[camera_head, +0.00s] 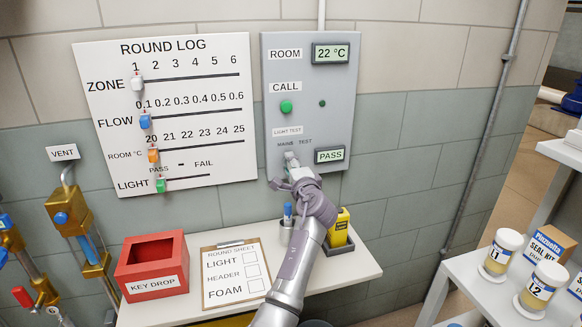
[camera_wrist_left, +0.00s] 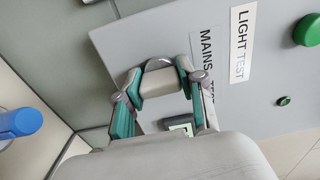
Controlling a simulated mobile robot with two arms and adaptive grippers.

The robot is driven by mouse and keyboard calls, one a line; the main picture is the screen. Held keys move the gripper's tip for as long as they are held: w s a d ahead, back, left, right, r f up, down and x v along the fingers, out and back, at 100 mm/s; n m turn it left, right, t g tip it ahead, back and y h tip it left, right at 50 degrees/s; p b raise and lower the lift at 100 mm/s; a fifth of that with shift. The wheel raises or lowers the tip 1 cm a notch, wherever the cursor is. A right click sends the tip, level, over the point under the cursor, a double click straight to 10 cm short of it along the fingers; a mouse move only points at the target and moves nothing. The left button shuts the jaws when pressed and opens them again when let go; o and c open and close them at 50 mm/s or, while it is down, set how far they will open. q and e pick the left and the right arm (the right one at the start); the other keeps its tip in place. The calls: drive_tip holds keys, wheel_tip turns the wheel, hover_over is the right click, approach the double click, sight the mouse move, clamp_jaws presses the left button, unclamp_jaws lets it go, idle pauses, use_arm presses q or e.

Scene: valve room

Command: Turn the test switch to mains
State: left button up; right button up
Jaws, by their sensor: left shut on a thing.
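The grey panel (camera_head: 345,105) on the wall carries the test switch (camera_head: 290,156), a small grey knob under the LIGHT TEST label and the MAINS and TEST marks. My left gripper (camera_head: 297,171) reaches up to it from below and is shut on it. In the left wrist view the two green-padded fingertips (camera_wrist_left: 161,82) sit on either side of the grey switch (camera_wrist_left: 157,65). The fingers hide most of the knob, so I cannot tell which mark it points to. The display (camera_head: 330,155) beside it reads PASS. My right gripper is not in view.
A green call button (camera_head: 286,106) sits above the switch. The round log board (camera_head: 200,95) is to the left.

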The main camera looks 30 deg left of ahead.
use_arm(q)
drive_tip(key=o, duration=1.2)
drive_tip(key=shift+c, duration=0.2)
drive_tip(key=v, duration=1.2)
